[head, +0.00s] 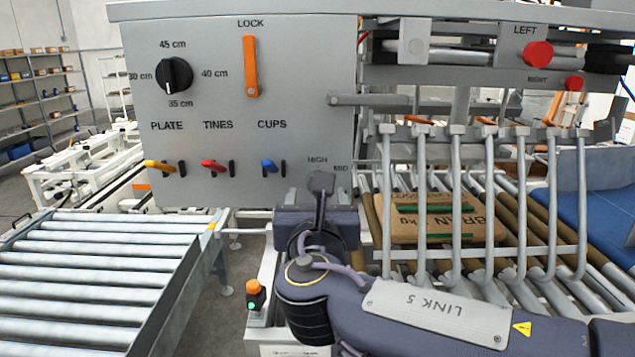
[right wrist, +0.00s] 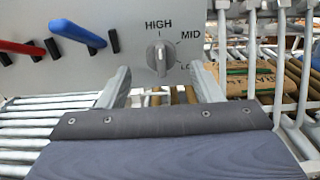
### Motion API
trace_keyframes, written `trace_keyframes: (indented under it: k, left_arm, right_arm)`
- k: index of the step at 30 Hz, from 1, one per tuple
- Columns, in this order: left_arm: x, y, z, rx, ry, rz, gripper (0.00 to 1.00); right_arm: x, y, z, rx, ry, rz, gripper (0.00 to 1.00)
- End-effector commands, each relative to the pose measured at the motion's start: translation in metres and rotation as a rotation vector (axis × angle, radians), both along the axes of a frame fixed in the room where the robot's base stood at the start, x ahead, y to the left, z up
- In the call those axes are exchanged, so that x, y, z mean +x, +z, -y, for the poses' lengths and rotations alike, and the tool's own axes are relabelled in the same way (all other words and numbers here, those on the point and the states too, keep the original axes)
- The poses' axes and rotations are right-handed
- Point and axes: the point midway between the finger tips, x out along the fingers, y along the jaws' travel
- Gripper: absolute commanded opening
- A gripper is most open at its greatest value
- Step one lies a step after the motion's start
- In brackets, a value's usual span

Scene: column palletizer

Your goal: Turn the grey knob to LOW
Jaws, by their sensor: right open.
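The grey knob (right wrist: 160,57) is on the light grey control panel, below the HIGH label and left of MID. Its grip stands about vertical, seemingly toward HIGH. The LOW label (right wrist: 187,64) is partly hidden by my right finger. My right gripper (right wrist: 162,86) is open, its two fingers on either side of and below the knob, with a gap to each side; I cannot tell whether they touch the panel. My left gripper is not in view.
The control panel (head: 225,100) also has a black dial (head: 175,75), an orange LOCK lever (head: 250,67) and PLATE, TINES and CUPS levers. A bar rack with a brown sack (head: 440,222) stands right. A roller conveyor (head: 100,265) lies left.

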Motion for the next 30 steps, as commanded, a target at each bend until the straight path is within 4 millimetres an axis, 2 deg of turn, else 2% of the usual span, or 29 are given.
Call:
trace_keyframes:
  k: [3,7,18,28,30]
  left_arm:
    - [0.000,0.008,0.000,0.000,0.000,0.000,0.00]
    - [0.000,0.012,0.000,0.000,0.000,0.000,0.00]
    - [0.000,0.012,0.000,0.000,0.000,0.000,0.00]
    - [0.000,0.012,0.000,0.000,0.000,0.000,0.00]
    - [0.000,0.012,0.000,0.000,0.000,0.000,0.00]
  right_arm:
    - [0.020,0.001,0.001,-0.001,-0.002,-0.003,0.59]
    - [0.034,0.001,0.001,0.001,-0.003,-0.002,0.59]
    - [0.041,-0.001,0.001,0.003,-0.001,-0.003,0.59]
    - [0.040,-0.001,0.001,0.003,-0.001,-0.003,0.16]
    - [0.040,-0.001,0.001,0.004,-0.001,-0.003,0.15]
